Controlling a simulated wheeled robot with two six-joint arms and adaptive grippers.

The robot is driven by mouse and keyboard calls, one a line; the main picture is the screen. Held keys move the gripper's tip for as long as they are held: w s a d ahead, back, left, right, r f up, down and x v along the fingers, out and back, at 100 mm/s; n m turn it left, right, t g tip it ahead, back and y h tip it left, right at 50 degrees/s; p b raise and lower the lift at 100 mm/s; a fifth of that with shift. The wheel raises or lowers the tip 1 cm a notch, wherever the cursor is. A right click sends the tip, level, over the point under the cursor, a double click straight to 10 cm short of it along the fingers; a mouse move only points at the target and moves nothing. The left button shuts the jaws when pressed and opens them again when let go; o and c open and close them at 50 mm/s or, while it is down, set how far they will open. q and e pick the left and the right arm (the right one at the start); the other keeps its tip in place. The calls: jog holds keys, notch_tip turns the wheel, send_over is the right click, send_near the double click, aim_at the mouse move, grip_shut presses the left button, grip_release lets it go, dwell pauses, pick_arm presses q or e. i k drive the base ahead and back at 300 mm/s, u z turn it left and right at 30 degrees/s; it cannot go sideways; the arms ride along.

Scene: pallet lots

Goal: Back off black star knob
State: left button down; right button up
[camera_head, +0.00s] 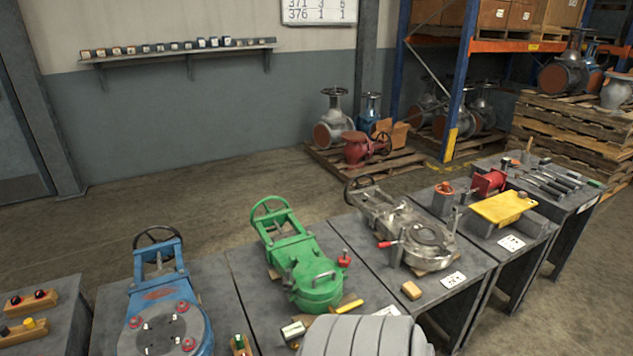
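No knob can be made out with certainty as the black star knob. On the bench at the far left, two wooden blocks carry small knobs. A dark knob (14,300) sits at the left end of the rear block (28,302), beside a red one. Another dark knob (5,330) sits on the front block (22,334), beside a yellow one (29,323). They are too small for me to tell their shape. Neither of my grippers shows in this view.
A blue valve (158,293) with red knobs, a green valve (303,263) and a grey valve (410,230) lie on adjoining benches. A yellow plate (503,207) and red vise-like piece (489,182) are further right.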

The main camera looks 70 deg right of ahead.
aim_at(290, 284)
jog(key=z, duration=0.95)
jog(key=i, duration=0.8)
jog(key=z, duration=0.9)
